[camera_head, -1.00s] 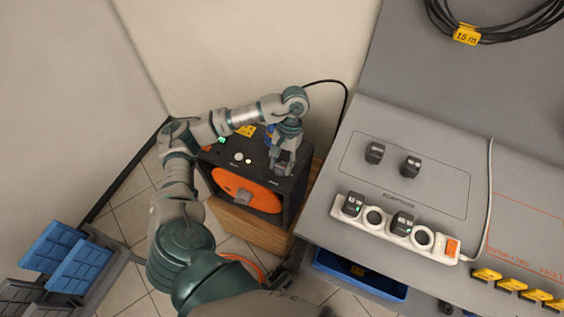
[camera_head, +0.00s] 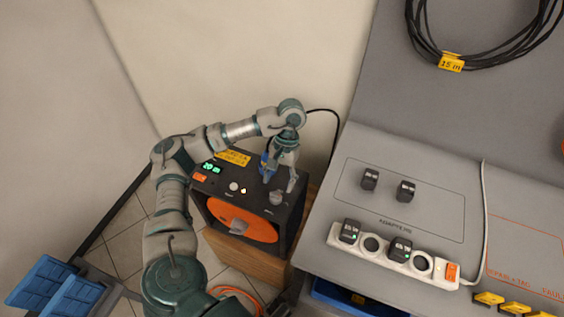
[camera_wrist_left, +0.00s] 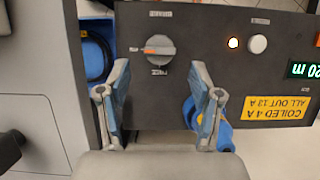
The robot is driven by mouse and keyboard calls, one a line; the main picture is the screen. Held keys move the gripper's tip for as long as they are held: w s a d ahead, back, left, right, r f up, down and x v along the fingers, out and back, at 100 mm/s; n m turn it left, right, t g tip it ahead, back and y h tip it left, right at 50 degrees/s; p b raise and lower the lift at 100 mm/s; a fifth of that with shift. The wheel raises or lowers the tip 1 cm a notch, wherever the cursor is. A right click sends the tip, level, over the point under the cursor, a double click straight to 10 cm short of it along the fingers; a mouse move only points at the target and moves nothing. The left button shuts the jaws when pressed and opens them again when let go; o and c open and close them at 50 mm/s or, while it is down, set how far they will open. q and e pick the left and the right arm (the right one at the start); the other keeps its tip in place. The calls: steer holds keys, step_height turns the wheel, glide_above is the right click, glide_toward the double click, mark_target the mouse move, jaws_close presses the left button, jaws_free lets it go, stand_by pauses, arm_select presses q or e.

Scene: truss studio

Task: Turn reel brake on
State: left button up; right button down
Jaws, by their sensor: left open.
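The cable reel is a dark box (camera_head: 213,186) with an orange reel face (camera_head: 256,229), standing on a wooden block. On its top is a grey rotary knob (camera_head: 276,198), also in the left wrist view (camera_wrist_left: 157,47), with an orange mark and small labels I cannot read. Its handle lies crosswise in the wrist view. My left gripper (camera_head: 279,181) is open above the box, behind the knob in the head view. In the wrist view its fingers (camera_wrist_left: 162,84) are spread, the knob just ahead of the gap, apparently untouched. My right gripper is not in view.
The box top also carries a white button (camera_wrist_left: 258,44), a yellow label (camera_wrist_left: 272,108) and a green display (camera_wrist_left: 303,70). A blue plug (camera_wrist_left: 222,130) sits beside one finger. A grey bench (camera_head: 370,258) with a white power strip (camera_head: 372,254) stands close on the right.

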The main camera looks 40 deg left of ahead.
arm_select(q)
steer(key=v, duration=0.7)
stand_by(0.5)
